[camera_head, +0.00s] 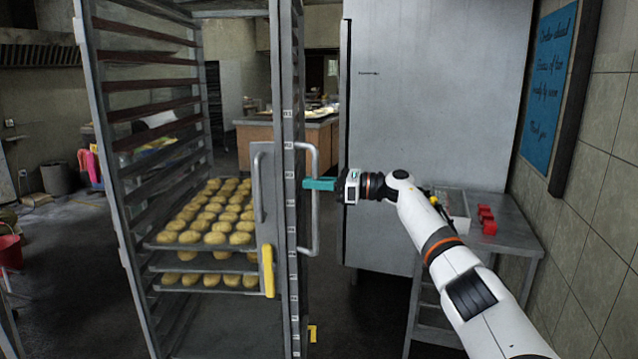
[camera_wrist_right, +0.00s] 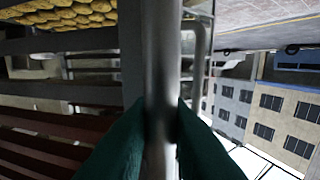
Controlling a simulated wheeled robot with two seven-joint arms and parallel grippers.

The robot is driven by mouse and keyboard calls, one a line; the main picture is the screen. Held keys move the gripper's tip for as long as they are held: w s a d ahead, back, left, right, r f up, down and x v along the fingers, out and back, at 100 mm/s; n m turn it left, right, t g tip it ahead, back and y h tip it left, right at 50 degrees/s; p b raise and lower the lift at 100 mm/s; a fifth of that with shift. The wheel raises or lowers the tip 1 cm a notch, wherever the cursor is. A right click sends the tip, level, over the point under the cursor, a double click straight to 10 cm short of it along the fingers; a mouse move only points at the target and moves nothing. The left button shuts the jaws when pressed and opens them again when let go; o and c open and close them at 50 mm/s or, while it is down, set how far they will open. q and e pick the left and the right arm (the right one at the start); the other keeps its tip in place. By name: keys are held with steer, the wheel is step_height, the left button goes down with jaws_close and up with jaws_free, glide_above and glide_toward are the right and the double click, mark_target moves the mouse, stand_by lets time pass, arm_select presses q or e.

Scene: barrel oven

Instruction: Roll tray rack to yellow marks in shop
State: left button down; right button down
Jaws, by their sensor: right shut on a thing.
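The tall metal tray rack (camera_head: 288,200) stands upright at left centre in the head view. It holds trays of round golden buns (camera_head: 205,222), with bare rails above them. A vertical metal handle (camera_head: 315,240) is on its right upright. My right gripper (camera_head: 308,184) is shut on this handle, its teal fingers at the bar. In the right wrist view the bar (camera_wrist_right: 162,70) runs between the two teal fingers (camera_wrist_right: 160,122). A small yellow mark (camera_head: 312,334) shows low beside the rack's foot. My left gripper is not in view.
A big grey metal cabinet (camera_head: 440,90) stands behind my right arm. A steel table (camera_head: 515,238) with red items (camera_head: 487,220) is along the right tiled wall. A wooden counter (camera_head: 318,140) is behind the rack. A red bucket (camera_head: 10,252) is at far left.

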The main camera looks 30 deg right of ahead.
steer(key=shift+f, duration=0.1)
steer(key=c, duration=1.4)
jaws_free()
steer(key=shift+w, duration=0.1)
steer(key=shift+c, duration=0.2)
step_height(320, 180, up, 10)
steer(key=shift+r+p, duration=0.1)
steer(key=shift+p, duration=0.25)
